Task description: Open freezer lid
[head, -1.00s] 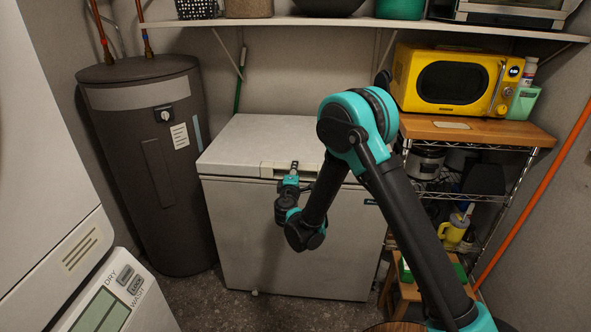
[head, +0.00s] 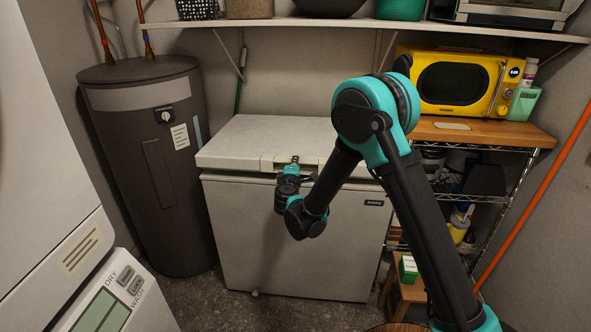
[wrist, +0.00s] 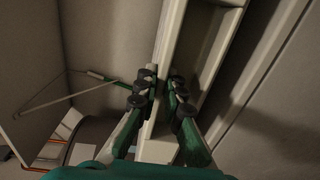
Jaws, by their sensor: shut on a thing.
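The white chest freezer (head: 290,245) stands at the back wall. Its lid (head: 262,137) is raised slightly at the front, with a narrow dark gap above the body. My gripper (head: 295,161) is at the recessed handle in the middle of the lid's front edge. In the wrist view, the fingers (wrist: 161,91) are on both sides of the pale lid rim (wrist: 172,38), shut on it. My arm hides the right part of the lid's front edge.
A brown water heater (head: 155,165) stands left of the freezer. A wooden-topped rack (head: 480,133) with a yellow microwave (head: 455,82) is on the right. A loaded wall shelf (head: 350,24) hangs above the lid.

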